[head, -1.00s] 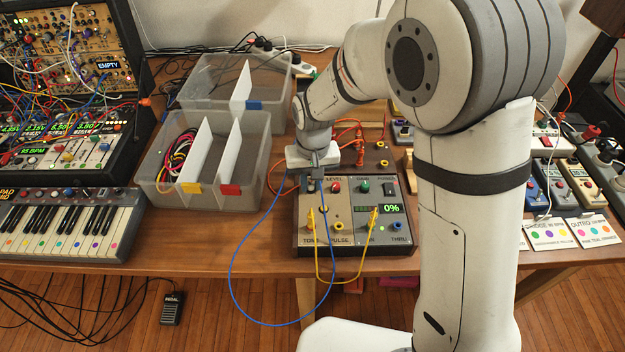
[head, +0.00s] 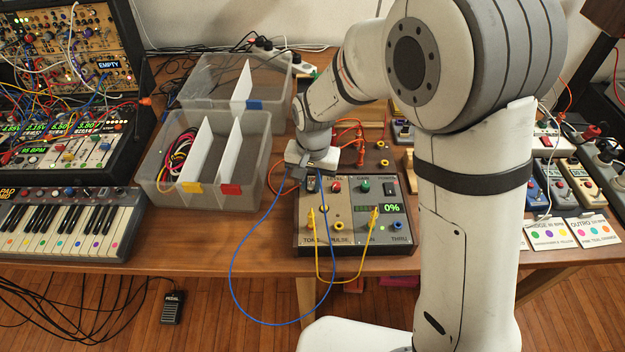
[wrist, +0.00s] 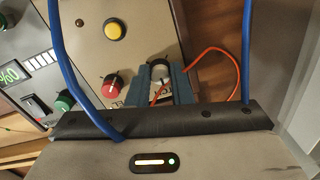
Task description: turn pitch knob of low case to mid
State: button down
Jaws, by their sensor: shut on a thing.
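The low case (head: 355,238) is a small tan box with a dark frame at the front of the table. Its display (head: 391,208) reads 0%. The pitch knob, at its upper left, shows in the wrist view as a dark knob with a pale top (wrist: 160,68). My gripper (wrist: 160,82) is shut on this knob, one blue-grey finger on each side. In the head view my gripper (head: 312,172) is over the case's back left corner and partly hides the knob. A red knob (wrist: 112,86) and a green knob (head: 364,186) sit beside it.
An orange cable (wrist: 208,77) runs close to my fingers. A divided clear bin (head: 250,190) stands left of the case. Pedals (head: 545,190) lie to the right.

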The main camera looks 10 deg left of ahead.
aim_at(313, 184)
jog(key=shift+w+a+r, duration=0.1)
jog(key=shift+w+r, duration=0.05)
jog(key=shift+w, duration=0.05)
jog(key=c, duration=1.7)
grip_release()
jog(key=o, duration=0.4)
jog(key=shift+s, duration=0.1)
jog(key=r, duration=0.7)
jog(key=shift+d+r, duration=0.2)
jog(key=shift+r, duration=0.1)
